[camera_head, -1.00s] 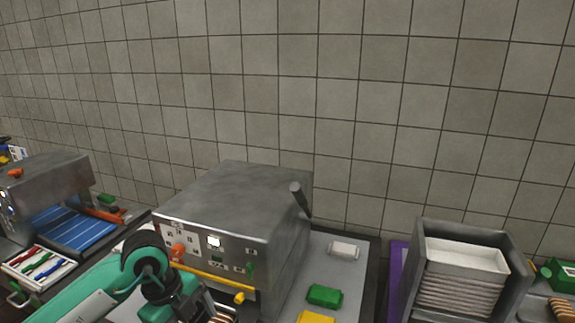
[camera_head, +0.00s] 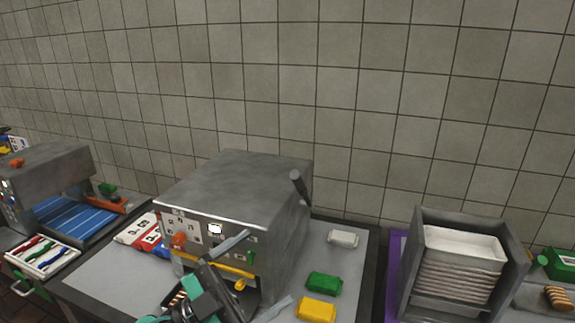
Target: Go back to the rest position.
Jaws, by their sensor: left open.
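My left gripper (camera_head: 266,267) is at the bottom centre, in front of the grey metal machine (camera_head: 235,190). Its two grey fingers are spread apart, with nothing seen between them. The fingers overlap the machine's front, near its yellow handle (camera_head: 212,263); whether they touch it cannot be told. Part of my teal arm shows at the bottom edge. My right gripper is not in view.
White (camera_head: 343,238), green (camera_head: 324,284) and yellow (camera_head: 317,310) packs lie right of the machine. Red, white and blue packs (camera_head: 146,235) lie to its left. A grey rack (camera_head: 512,285) holding stacked trays stands at right. A blue-belted machine (camera_head: 45,165) stands at left. The grey worktop at front left is clear.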

